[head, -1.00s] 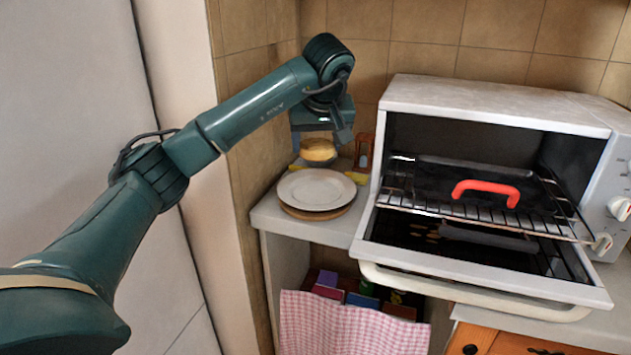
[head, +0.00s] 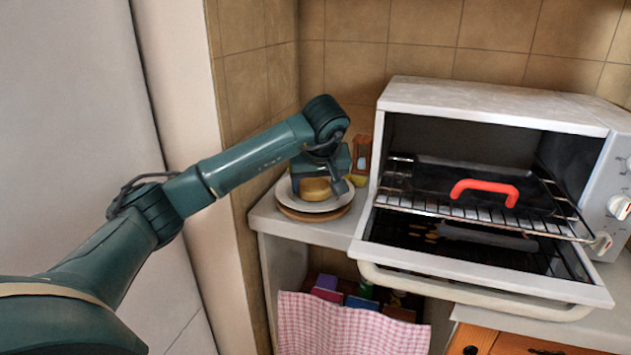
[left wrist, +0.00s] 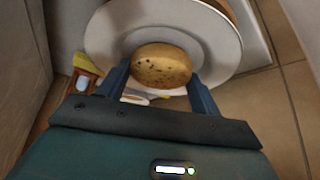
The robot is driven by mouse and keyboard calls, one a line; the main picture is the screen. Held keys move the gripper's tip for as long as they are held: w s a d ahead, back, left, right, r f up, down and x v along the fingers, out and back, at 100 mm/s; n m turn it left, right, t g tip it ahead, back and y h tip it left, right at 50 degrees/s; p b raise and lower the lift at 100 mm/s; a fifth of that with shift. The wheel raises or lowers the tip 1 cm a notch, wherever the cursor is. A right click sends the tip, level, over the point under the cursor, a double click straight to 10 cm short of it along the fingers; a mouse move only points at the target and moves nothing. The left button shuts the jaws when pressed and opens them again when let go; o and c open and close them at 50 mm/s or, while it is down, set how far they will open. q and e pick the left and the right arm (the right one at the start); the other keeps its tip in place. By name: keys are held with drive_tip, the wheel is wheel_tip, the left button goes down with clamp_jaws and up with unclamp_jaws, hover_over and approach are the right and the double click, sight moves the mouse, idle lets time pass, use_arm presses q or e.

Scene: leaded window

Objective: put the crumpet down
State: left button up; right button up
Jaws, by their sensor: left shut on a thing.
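The crumpet (head: 315,188) is round and golden brown, with a pitted top that shows in the left wrist view (left wrist: 161,66). My left gripper (head: 318,186) is shut on it, one finger on each side. The crumpet is over the white plate (head: 285,191), low and close to its surface; I cannot tell whether it touches. The plate also shows behind the crumpet in the left wrist view (left wrist: 225,52). My right gripper is in neither view.
The plate rests on a round brown board (head: 300,216) on the narrow counter. A toaster oven (head: 490,105) stands to the right, its door down and a red-handled tray (head: 485,188) on its rack. A small wooden-framed timer (head: 362,153) stands behind the plate.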

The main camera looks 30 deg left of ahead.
use_arm(q)
drive_tip(key=o, duration=1)
drive_tip(key=shift+d+r, duration=0.1)
drive_tip(key=shift+r, duration=0.4)
drive_tip(key=p+v, duration=0.1)
drive_tip(key=v, duration=1)
drive_tip(key=shift+s, duration=0.2)
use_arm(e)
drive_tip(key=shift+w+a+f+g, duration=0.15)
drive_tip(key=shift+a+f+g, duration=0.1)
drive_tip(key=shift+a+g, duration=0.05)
use_arm(q)
drive_tip(key=shift+r, duration=0.15)
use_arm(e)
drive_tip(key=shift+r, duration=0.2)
